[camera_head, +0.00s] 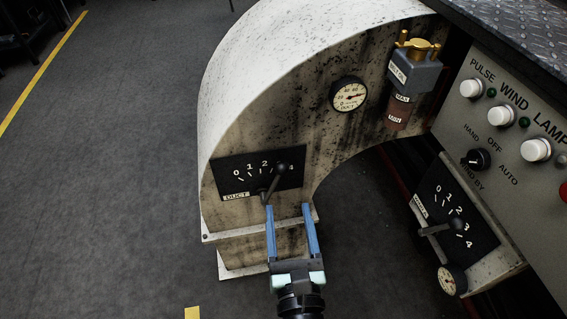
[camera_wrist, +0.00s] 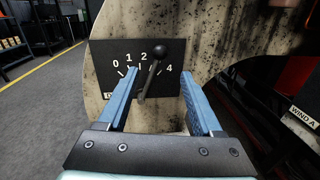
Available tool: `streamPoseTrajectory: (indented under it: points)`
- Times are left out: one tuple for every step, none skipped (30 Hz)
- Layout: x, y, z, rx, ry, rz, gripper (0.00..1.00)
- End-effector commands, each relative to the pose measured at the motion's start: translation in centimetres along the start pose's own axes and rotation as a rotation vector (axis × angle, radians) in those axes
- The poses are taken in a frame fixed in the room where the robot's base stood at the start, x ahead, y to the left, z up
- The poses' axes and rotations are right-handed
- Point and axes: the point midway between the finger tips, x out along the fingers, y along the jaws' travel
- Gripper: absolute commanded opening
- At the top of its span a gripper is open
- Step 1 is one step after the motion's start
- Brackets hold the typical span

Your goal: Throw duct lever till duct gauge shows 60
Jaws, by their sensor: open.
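The duct lever (camera_head: 272,184) has a dark round knob and sits on a black plate (camera_head: 224,176) labelled DUCT, on the side of the curved, stained duct housing. Its knob covers the spot between 2 and 4 on the scale, so it stands near 3. It also shows in the wrist view (camera_wrist: 151,74). The round duct gauge (camera_head: 349,94) is higher up to the right; its needle points right, but the figures are too small to read surely. My gripper (camera_head: 288,206) is open just below the plate. In the wrist view the lever appears between its blue fingers, with no contact visible.
A second lever (camera_head: 440,229) on a numbered black plate and a small gauge (camera_head: 452,280) stand at the right. A grey panel with white buttons (camera_head: 471,88) and a selector knob (camera_head: 476,159) is beyond. An oiler (camera_head: 413,75) hangs beside the duct gauge. Floor at left is clear.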

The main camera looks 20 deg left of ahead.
Motion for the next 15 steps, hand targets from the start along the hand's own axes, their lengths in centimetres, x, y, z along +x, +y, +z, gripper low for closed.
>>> streamPoseTrajectory:
  points:
    - [1.0,0.1,0.2,-0.001,-0.003,0.002,0.67]
    - [1.5,0.1,0.2,-0.002,-0.004,0.002,0.67]
    - [2.2,0.0,0.2,-0.002,-0.004,0.001,0.67]
    - [2.8,0.0,0.2,-0.003,-0.005,0.001,0.67]
    - [3.4,0.1,0.2,-0.003,-0.004,0.002,0.67]
    - [4.1,0.1,0.2,-0.004,-0.005,0.002,0.67]
    - [4.7,0.0,0.2,-0.003,-0.004,0.001,0.67]
    - [5.2,0.0,0.2,-0.003,-0.004,0.001,0.67]
    - [6.0,0.1,0.2,-0.004,-0.004,0.001,0.67]
    - [6.5,0.1,0.2,-0.004,-0.004,0.002,0.67]
    - [7.0,0.1,0.1,-0.003,-0.004,0.002,0.67]
    - [7.7,0.1,0.1,-0.005,-0.004,0.001,0.67]
    - [8.1,0.1,0.1,-0.003,-0.003,0.001,0.67]
    - [8.6,0.1,0.2,-0.004,-0.004,0.001,0.67]
    - [9.1,0.1,0.1,-0.004,-0.003,0.001,0.67]
